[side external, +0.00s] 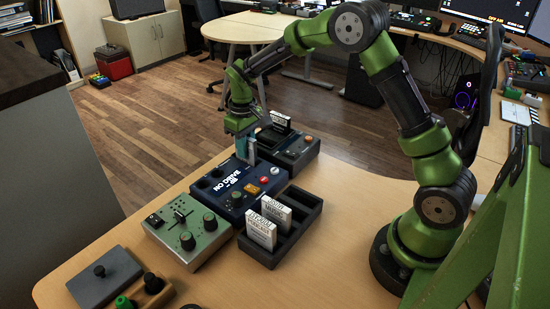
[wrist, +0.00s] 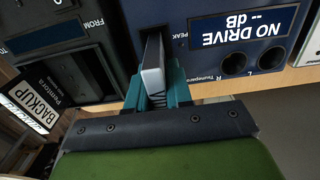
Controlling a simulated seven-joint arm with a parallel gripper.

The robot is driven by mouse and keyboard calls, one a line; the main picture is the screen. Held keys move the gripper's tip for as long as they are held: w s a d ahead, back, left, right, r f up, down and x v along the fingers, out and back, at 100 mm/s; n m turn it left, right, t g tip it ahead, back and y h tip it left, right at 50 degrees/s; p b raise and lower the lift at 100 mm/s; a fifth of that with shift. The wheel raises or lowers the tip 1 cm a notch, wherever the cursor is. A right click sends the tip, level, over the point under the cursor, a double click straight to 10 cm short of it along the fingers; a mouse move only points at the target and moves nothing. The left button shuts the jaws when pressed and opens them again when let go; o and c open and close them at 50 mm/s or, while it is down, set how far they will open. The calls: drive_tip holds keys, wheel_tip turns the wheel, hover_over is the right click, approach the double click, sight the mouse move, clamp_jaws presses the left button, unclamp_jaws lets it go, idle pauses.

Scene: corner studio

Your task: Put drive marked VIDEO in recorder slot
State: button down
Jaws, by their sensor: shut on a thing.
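The recorder (side external: 233,187) is a dark blue box on the wooden table, with a display reading "NO DRIVE" and "-- dB"; its face also shows in the wrist view (wrist: 205,50). My gripper (wrist: 156,92) has teal fingers shut on a slim grey-white drive (wrist: 153,62). The held drive is edge-on, so its label cannot be read. Its far end is at a dark slot in the recorder; I cannot tell how far it is inside. In the side external view my gripper (side external: 244,148) is over the recorder's far end.
A black rack (side external: 272,262) holds two white labelled drives, with empty bays beside them. A dark grey unit (side external: 306,146) behind the recorder has a white drive (side external: 281,118) by it. A drive marked BACKUP (wrist: 30,112) shows at left in the wrist view. A green mixer (side external: 190,228) adjoins the recorder.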

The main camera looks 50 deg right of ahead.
drive_tip(key=shift+f, duration=0.6)
idle(0.7)
drive_tip(key=c, duration=1.3)
unclamp_jaws()
drive_tip(key=shift+r, duration=5.5)
drive_tip(key=shift+w+f, duration=0.1)
drive_tip(key=shift+f, duration=0.05)
drive_tip(key=s+a+r+m+t, duration=0.1)
drive_tip(key=s+r+t, duration=0.1)
drive_tip(key=s, duration=0.6)
drive_tip(key=s+a+r+m+t+y, duration=0.1)
drive_tip(key=s+r, duration=0.3)
drive_tip(key=s, duration=0.4)
drive_tip(key=s+a+r+m+t+y, duration=0.1)
drive_tip(key=s+a+r+m+t, duration=0.1)
drive_tip(key=s, duration=0.6)
drive_tip(key=shift+a+r+t, duration=0.4)
drive_tip(key=shift+a+t, duration=0.35)
drive_tip(key=shift+t, duration=0.35)
